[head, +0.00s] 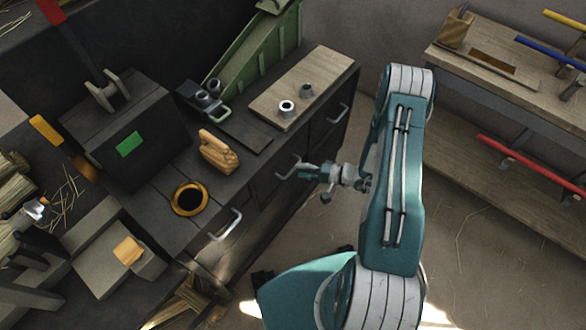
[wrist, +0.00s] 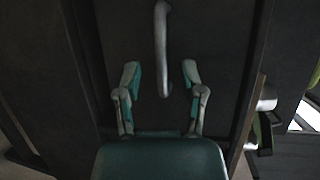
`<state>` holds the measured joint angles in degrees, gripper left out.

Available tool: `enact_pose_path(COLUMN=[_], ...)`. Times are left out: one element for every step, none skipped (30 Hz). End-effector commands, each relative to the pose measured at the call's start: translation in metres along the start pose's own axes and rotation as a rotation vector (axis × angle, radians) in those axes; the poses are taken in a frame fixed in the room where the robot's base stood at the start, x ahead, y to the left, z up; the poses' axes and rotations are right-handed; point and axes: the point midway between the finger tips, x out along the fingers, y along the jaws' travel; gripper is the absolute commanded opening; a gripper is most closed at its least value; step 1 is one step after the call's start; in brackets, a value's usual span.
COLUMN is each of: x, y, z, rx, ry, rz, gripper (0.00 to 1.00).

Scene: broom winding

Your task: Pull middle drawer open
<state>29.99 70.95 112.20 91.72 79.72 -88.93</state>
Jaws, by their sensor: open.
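The middle drawer (head: 268,185) is a dark front in the workbench, and it looks shut. Its pale curved handle (head: 289,168) sits near the top of the front. My gripper (head: 314,182) is just right of this handle in the head view. In the wrist view my gripper (wrist: 160,76) is open and empty, with its two fingers spread. A pale handle (wrist: 163,55) runs upright on a dark drawer front (wrist: 205,50) there. Its lower end lies between the fingertips in the picture. I cannot tell whether the fingers touch it.
Similar handles sit on the left drawer (head: 226,226) and the right drawer (head: 338,113).

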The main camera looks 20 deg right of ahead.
Motion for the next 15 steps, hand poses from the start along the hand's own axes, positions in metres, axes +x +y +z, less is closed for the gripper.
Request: enact_pose_path(x=[0.009, 0.013, 0.018, 0.022, 0.025, 0.028, 0.029, 0.031, 0.032, 0.032, 0.033, 0.033, 0.033, 0.033, 0.033], y=[0.0, 0.0, 0.0, 0.0, 0.0, 0.0, 0.0, 0.0, 0.0, 0.0, 0.0, 0.0, 0.0, 0.0, 0.0], z=[0.001, 0.001, 0.001, 0.001, 0.001, 0.001, 0.001, 0.001, 0.001, 0.001, 0.001, 0.001, 0.0, 0.0, 0.0], rx=[0.0, -0.001, 0.0, 0.0, 0.0, 0.001, 0.001, 0.001, 0.001, 0.001, 0.001, 0.001, 0.001, 0.001, 0.001], ry=[-0.004, -0.004, -0.004, -0.003, -0.003, -0.003, -0.002, -0.001, 0.0, 0.0, 0.0, 0.0, 0.0, 0.0, 0.0], rz=[0.0, 0.0, 0.0, 0.0, 0.0, 0.0, 0.0, 0.0, 0.0, 0.0, 0.0, 0.0, 0.0, 0.0, 0.0], gripper=[0.51, 0.51, 0.51, 0.51, 0.51, 0.51, 0.51, 0.51, 0.51, 0.51, 0.51, 0.51, 0.51, 0.51, 0.51])
